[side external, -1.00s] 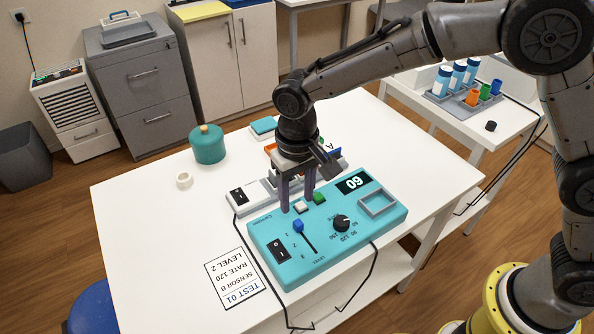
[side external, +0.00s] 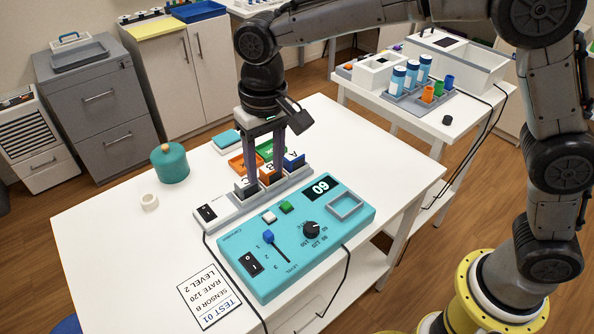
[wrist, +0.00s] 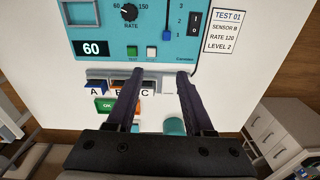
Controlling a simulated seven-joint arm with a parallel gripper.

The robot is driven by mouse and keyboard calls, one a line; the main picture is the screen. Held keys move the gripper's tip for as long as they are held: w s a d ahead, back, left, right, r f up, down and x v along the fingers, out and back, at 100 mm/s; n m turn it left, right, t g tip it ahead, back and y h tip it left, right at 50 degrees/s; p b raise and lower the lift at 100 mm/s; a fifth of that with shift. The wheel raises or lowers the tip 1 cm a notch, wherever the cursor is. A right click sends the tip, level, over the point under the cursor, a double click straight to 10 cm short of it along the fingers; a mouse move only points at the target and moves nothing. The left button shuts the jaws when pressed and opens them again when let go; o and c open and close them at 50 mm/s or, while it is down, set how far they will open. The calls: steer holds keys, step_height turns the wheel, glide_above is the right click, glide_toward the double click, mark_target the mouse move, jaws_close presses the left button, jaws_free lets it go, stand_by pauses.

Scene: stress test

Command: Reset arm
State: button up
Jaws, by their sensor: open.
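My gripper (side external: 264,175) is open, pointing down with nothing between its fingers. It is over the grey sensor rack (side external: 220,211) with blocks marked A (side external: 294,159), B and C, behind the controller. Its fingers partly hide B and C; I cannot tell whether they touch. In the wrist view, its fingertips (wrist: 160,72) appear near the C slot. The teal controller (side external: 338,239) displays 60. Its blue slider (side external: 267,236) is at level 1; a black dial (side external: 311,229), white button (side external: 269,217) and green button (side external: 286,207) are on top.
A card (side external: 209,296) reads TEST 01, SENSOR B, RATE 120, LEVEL 2. A teal jar (side external: 169,164) and white ring (side external: 149,202) stand left. Orange and green trays (side external: 271,149) lie behind the rack. Black cables hang at the table's front. A side table holds bottles (side external: 398,79).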

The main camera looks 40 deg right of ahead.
steer(key=s+d+r+m+t, duration=0.1)
steer(key=s+d+r+t, duration=0.1)
steer(key=s+d+r, duration=0.55)
steer(key=s+d+r+m+t, duration=0.1)
steer(key=s+d+r+t, duration=0.3)
steer(key=d, duration=0.6)
steer(key=s+d+f+n, duration=0.1)
steer(key=s+d+f, duration=0.2)
steer(key=s, duration=0.3)
steer(key=s+d+f+n+g, duration=0.1)
steer(key=s+d+f, duration=0.1)
steer(key=s, duration=0.4)
steer(key=shift+s+d+f+n, duration=0.3)
steer(key=shift+d+f, duration=0.1)
steer(key=shift+f, duration=0.4)
